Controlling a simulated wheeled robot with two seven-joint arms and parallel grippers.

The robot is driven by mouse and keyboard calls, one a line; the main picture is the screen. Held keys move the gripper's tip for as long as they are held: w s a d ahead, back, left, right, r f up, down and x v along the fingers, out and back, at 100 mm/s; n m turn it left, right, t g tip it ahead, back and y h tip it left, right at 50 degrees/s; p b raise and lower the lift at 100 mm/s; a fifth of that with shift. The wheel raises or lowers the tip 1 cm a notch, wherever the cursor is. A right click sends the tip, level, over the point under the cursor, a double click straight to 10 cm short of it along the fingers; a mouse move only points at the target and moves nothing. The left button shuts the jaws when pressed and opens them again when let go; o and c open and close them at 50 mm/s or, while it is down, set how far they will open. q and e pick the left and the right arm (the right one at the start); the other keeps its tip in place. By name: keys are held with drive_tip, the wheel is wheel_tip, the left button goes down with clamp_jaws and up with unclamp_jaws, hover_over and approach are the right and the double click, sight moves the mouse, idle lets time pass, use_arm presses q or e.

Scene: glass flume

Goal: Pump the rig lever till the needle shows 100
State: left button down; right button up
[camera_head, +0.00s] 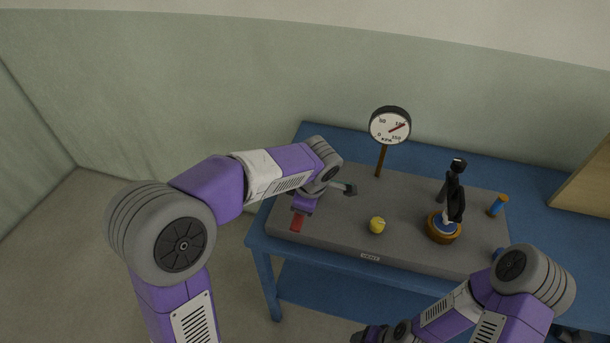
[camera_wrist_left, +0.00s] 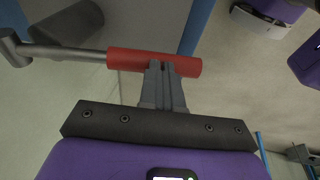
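The lever's red grip (camera_head: 297,222) is at the left front of the grey rig plate, near its top surface; the lever's grey end (camera_head: 345,188) shows behind my left gripper. My left gripper (camera_head: 300,210) is at the red grip. In the left wrist view its fingers (camera_wrist_left: 162,75) are together, with their tips against or just beside the red grip (camera_wrist_left: 125,60), not visibly around it. The round gauge (camera_head: 390,126) stands on a post; its red needle points to the upper right, close to the 100 mark. My right gripper (camera_head: 372,335) is partly visible at the bottom edge, its fingers unclear.
A yellow knob (camera_head: 377,225) sits mid-plate behind a VENT label (camera_head: 370,257). A black upright object on a round orange base (camera_head: 443,236) stands right, beside a blue cylinder (camera_head: 496,206). The blue table (camera_head: 325,262) surrounds the plate. A wooden panel (camera_head: 585,185) is at far right.

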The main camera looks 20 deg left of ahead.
use_arm(q)
drive_tip(key=shift+s+f, duration=0.2)
drive_tip(key=shift+f, duration=0.3)
drive_tip(key=p+v, duration=0.4)
drive_tip(key=v, duration=1.1)
drive_tip(key=shift+s+p, duration=0.2)
drive_tip(key=shift+p, duration=0.15)
drive_tip(key=shift+f, duration=0.15)
